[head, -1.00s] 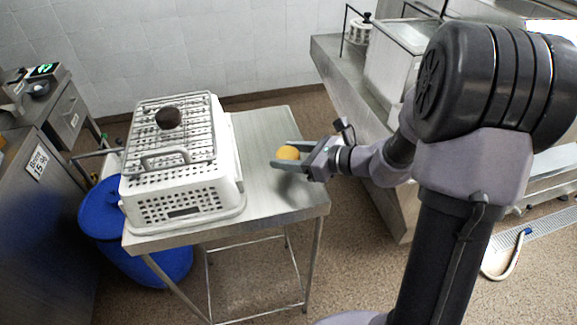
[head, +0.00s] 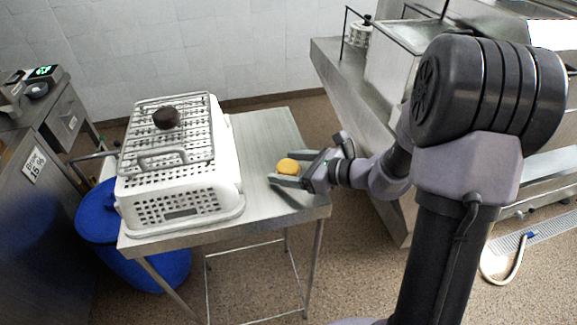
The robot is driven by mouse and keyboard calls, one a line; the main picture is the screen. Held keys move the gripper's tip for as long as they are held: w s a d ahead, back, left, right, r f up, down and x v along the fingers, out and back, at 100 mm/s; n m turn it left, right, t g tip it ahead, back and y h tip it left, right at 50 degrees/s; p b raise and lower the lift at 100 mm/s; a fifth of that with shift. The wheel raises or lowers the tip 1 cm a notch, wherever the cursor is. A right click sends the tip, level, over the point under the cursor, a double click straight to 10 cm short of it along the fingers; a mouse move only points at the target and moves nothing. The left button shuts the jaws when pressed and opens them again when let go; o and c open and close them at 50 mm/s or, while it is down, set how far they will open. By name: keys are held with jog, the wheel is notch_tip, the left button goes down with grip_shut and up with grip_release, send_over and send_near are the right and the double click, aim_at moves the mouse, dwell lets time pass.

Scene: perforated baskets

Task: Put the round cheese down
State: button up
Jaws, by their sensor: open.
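The round cheese (head: 288,167) is a small yellow-orange disc. It is on or just above the right part of the steel table (head: 262,140); I cannot tell for certain whether it touches. My gripper (head: 283,168) reaches in from the right, low over the table. Its jaws are open, with one finger behind the cheese and one in front of it. The cheese lies between the fingertips.
A white perforated basket (head: 180,205) stands on the left of the table. A wire rack (head: 150,159) lies on top, with a dark round object (head: 166,117) on it. A blue barrel (head: 92,222) stands left of the table. Bare tabletop lies behind the gripper.

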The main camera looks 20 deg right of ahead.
jog(key=p+v, duration=0.3)
jog(key=v, duration=0.9)
jog(key=s+a+r+n+g, duration=0.5)
jog(key=s+a+n, duration=0.2)
jog(key=a+n, duration=0.3)
jog(key=s+a+r+n+t+h+b, duration=0.1)
jog(key=s+r+n+h, duration=0.2)
jog(key=s+n+h, duration=0.4)
jog(key=s+n, duration=0.3)
jog(key=n, duration=0.2)
jog(key=shift+s+a+r+n, duration=0.2)
jog(key=shift+a+r+n, duration=0.05)
jog(key=shift+r+n, duration=0.1)
jog(key=shift+o, duration=0.4)
